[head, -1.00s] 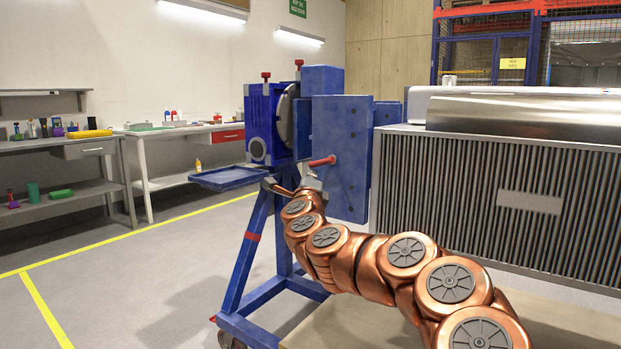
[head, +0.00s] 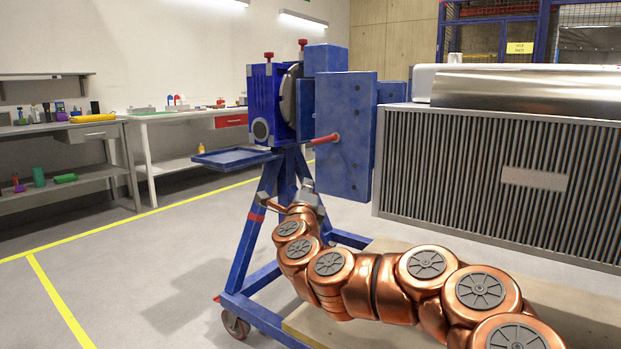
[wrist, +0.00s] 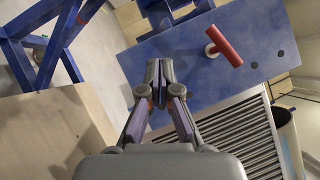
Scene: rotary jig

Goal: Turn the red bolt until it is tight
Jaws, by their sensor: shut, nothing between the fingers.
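The red bolt shows in the head view as a red bar (head: 324,140) sticking out to the left from the blue plate (head: 350,165) of the jig. In the wrist view the red bolt (wrist: 225,46) looks like a red T-bar on a pale stem, standing off the blue plate (wrist: 185,52). My gripper (wrist: 158,66) is shut and empty, with its fingertips together. It is apart from the bolt, which lies up and to the right of the fingertips in the wrist view. In the head view my gripper (head: 309,188) is small and below the bolt; its fingertips are hard to make out.
The blue jig stand (head: 262,225) rises beside my arm, with a blue tray (head: 232,157) on its left. A large grey ribbed cabinet (head: 480,180) stands to the right. Workbenches (head: 90,127) line the left wall. The floor between is clear.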

